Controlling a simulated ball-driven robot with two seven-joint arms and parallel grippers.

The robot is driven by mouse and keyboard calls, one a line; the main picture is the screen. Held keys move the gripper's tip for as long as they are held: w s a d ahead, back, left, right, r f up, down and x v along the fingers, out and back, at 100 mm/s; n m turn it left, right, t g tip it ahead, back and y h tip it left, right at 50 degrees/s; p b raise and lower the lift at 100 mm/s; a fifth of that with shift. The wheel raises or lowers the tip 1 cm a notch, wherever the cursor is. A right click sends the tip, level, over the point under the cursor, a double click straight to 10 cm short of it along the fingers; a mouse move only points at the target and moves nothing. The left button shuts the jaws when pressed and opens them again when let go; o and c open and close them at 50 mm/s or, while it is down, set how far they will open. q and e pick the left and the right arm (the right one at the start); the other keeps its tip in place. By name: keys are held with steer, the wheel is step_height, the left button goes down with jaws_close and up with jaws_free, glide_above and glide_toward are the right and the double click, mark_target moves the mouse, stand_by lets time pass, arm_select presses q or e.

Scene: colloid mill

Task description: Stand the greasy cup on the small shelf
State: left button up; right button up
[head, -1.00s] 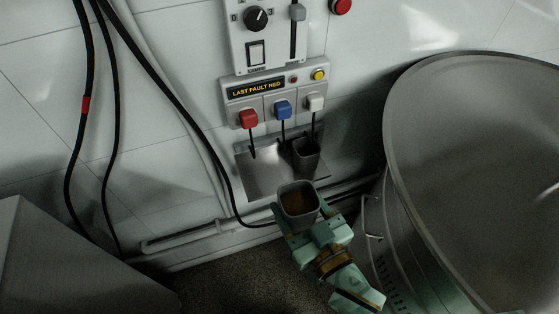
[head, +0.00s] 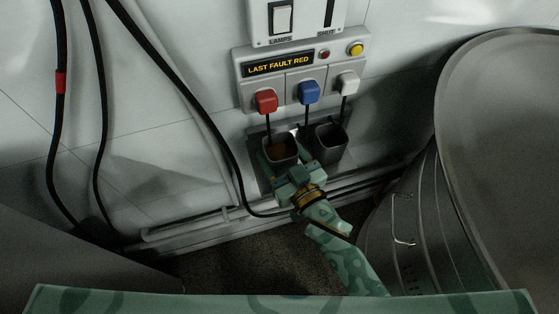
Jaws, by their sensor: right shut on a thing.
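A dark grey square cup with a brownish inside (head: 281,152) is held by my right gripper (head: 286,169), which is shut on it from the near side. It looks upright and is in front of the small metal shelf (head: 256,170) on the wall. I cannot tell whether its base touches the shelf. A second dark cup (head: 330,146) stands on the shelf just to the right, with a narrow gap between the two. The held cup and my gripper hide much of the shelf. My left gripper is out of view.
Above the shelf is a panel with red (head: 266,100), blue (head: 309,92) and white (head: 348,82) plugs, their cords hanging behind the cups. Black cables (head: 196,108) hang at left. A large metal vessel (head: 500,150) stands at right. A pipe (head: 190,229) runs below.

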mark_target(276, 156)
steer(key=shift+w+a+f, duration=0.1)
steer(key=shift+w+f, duration=0.35)
steer(key=shift+f, duration=0.1)
steer(key=f+b, duration=0.1)
steer(key=f, duration=0.1)
steer(key=f+b, duration=0.1)
steer(key=shift+w+a+f+b, duration=0.1)
steer(key=shift+w+f+b, duration=0.2)
steer(key=shift+f, duration=0.1)
steer(key=shift+r, duration=0.1)
steer(key=shift+s, duration=0.1)
steer(key=o, duration=1)
